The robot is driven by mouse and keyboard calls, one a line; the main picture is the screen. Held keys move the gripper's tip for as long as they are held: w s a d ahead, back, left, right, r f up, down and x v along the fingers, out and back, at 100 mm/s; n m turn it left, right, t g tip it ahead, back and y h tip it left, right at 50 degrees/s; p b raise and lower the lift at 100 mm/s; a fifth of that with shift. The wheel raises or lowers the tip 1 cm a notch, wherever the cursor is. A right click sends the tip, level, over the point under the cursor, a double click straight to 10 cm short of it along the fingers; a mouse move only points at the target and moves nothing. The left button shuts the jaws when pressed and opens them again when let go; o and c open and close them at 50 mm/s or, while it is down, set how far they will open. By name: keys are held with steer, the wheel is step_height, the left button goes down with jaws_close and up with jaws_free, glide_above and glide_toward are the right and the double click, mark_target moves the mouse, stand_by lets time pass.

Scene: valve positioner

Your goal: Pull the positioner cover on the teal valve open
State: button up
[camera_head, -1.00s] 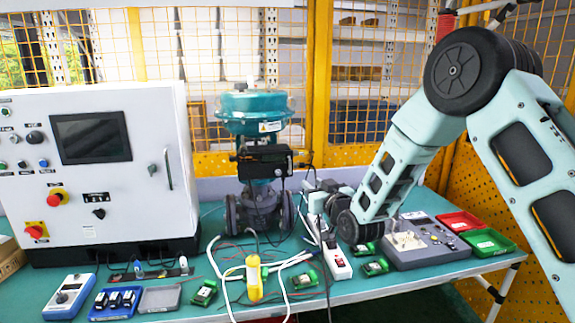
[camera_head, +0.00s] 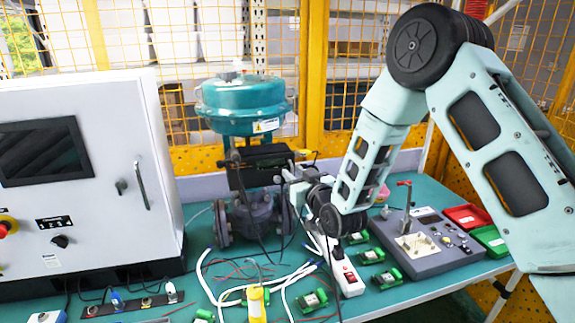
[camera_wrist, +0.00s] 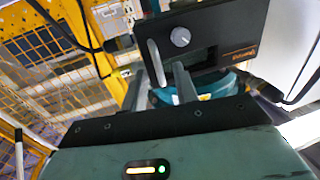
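The teal valve (camera_head: 243,105) stands on the bench, with a dark flanged body below. The black positioner (camera_head: 258,165) is mounted at its middle. In the wrist view the positioner cover (camera_wrist: 225,35) is black, with a round silver knob (camera_wrist: 180,37) and a pale upright bar handle (camera_wrist: 157,62). The cover looks shut. My gripper (camera_wrist: 160,80) is open, its two grey fingers pointing at the cover. The bar handle shows between the fingertips; I cannot tell whether they touch it. In the head view my gripper (camera_head: 292,178) is at the positioner's right side, partly hidden by my wrist.
A white control cabinet (camera_head: 145,110) stands left of the valve. A white power strip (camera_head: 345,272), cables and several green modules lie in front. A grey test device (camera_head: 430,262) and red (camera_head: 467,217) and green bins are at right. Yellow mesh fencing stands behind.

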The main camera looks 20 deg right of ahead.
steer(key=shift+w, duration=0.35)
jaws_close()
steer(key=shift+s+a, duration=0.1)
